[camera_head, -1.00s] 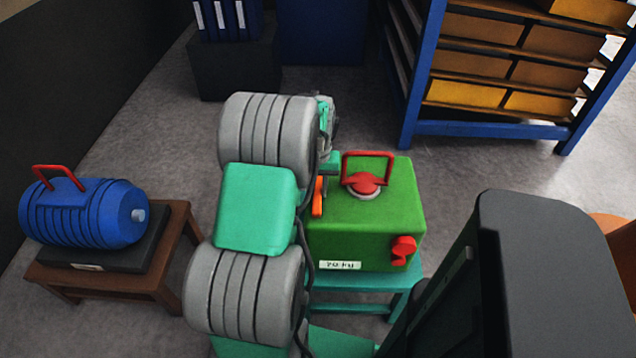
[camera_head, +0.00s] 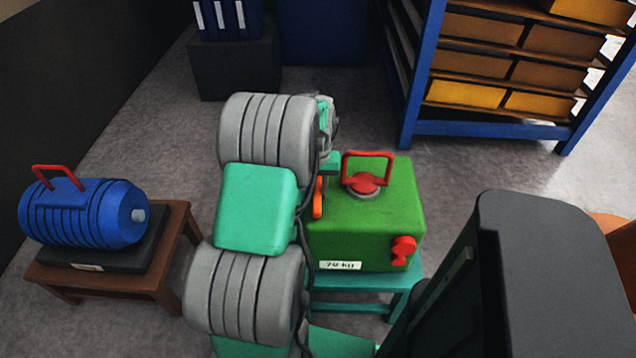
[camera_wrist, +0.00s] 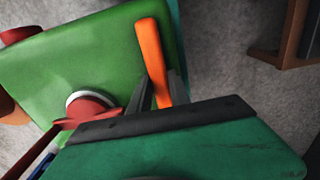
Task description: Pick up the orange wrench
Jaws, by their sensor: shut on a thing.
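The orange wrench (camera_wrist: 150,55) shows in the wrist view between the two dark fingers of my gripper (camera_wrist: 158,92), which is shut on it. One end of the wrench reaches out past the fingers, over the green casting's top. In the head view only a thin orange strip of the wrench (camera_head: 318,197) shows beside my arm, at the left edge of the green casting (camera_head: 385,215). My arm hides the gripper's fingers there. I cannot tell whether the wrench touches the casting.
The green casting has a red lifting handle (camera_head: 367,172) on top and a red knob (camera_head: 403,250) on its front, and stands on a teal stand (camera_head: 375,285). A blue casting (camera_head: 85,212) sits on a brown table (camera_head: 186,222) at left. A blue shelf rack (camera_head: 490,131) stands behind.

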